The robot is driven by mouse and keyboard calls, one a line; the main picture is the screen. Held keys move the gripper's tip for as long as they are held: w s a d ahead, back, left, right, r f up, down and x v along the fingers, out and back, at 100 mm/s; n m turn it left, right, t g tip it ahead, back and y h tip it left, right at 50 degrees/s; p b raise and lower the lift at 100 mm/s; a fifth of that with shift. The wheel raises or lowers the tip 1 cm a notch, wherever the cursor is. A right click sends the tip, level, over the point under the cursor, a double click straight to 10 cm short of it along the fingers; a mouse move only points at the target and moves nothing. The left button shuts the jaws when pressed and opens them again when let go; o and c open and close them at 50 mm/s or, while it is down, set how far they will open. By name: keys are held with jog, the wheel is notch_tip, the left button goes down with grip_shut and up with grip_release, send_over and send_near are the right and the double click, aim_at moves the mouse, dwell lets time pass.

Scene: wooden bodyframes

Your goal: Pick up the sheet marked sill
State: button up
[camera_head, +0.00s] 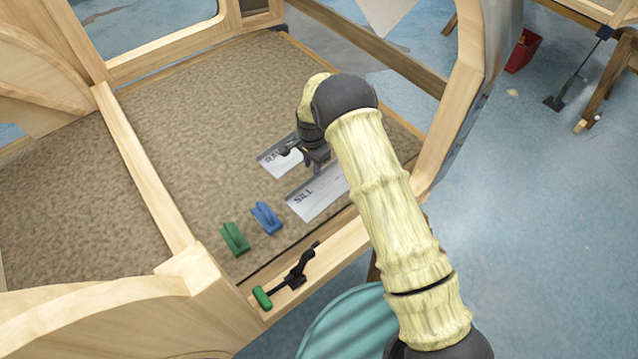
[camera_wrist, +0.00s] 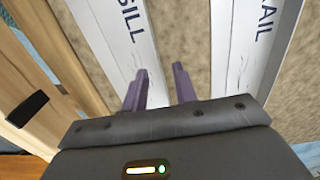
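The sheet marked SILL (camera_head: 318,193) is a white-grey strip lying on the brown carpeted floor of the wooden frame, close to its front rail. It also shows at the upper left of the wrist view (camera_wrist: 118,35). My gripper (camera_head: 312,168) hangs over the carpet between this sheet and the one marked RAIL. In the wrist view its two purple fingers (camera_wrist: 160,85) are apart with nothing between them. My arm hides the right end of the SILL sheet in the head view.
The second sheet, its lettering partly hidden, lies behind (camera_head: 282,158) and reads "AIL" in the wrist view (camera_wrist: 255,50). A blue block (camera_head: 266,217) and a green block (camera_head: 235,239) stand left of the SILL sheet. A black clamp with a green handle (camera_head: 285,280) sits on the front rail.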

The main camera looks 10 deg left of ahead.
aim_at(321, 184)
notch_tip(321, 184, down, 5)
jog(key=shift+d+f+p, duration=0.1)
jog(key=shift+d+p, duration=0.05)
jog(key=shift+p, duration=0.4)
jog(key=shift+c, duration=0.5)
grip_shut()
